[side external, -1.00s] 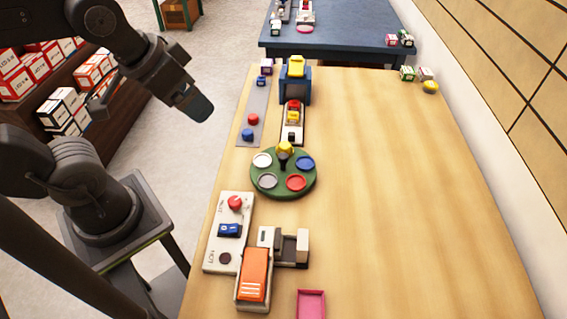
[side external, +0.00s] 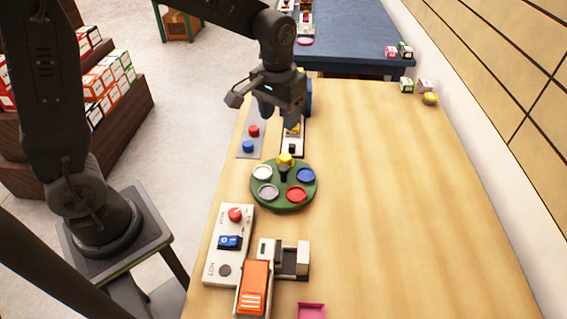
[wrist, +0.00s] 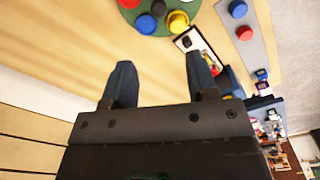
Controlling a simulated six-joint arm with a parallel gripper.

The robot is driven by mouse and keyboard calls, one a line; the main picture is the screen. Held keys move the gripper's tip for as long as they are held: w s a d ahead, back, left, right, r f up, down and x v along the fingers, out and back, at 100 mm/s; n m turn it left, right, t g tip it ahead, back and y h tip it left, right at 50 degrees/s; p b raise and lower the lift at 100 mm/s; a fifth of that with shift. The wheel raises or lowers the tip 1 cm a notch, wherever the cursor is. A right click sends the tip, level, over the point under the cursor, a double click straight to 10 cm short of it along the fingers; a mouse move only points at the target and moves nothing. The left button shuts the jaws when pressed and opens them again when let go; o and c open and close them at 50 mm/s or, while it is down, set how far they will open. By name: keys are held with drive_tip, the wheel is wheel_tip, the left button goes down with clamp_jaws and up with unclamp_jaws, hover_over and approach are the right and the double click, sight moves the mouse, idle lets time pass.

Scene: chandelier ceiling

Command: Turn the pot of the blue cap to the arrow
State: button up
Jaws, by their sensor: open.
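A round green turntable (side external: 283,202) lies on the wooden table with a white, a grey, a red and a blue round piece on it. The blue cap (side external: 306,175) is at its right back; it also shows in the wrist view (wrist: 147,23). A yellow knob (side external: 285,159) is at the turntable's back edge, by a dark upright piece (side external: 284,174) near the centre. I cannot make out an arrow. My gripper (wrist: 162,82) is open and empty, its fingers pointing down, above the table behind the turntable. No finger touches the turntable.
Behind the turntable are a small white panel (side external: 291,148) and a grey strip with red and blue buttons (side external: 247,138). In front stand a white switch panel (side external: 215,265) and an orange device (side external: 254,288).

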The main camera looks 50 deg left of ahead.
sight(284, 167)
drive_tip(key=f, duration=1)
drive_tip(key=w+f, duration=0.1)
drive_tip(key=f, duration=0.4)
drive_tip(key=shift+d+f, duration=0.1)
drive_tip(key=shift+c, duration=0.2)
clamp_jaws()
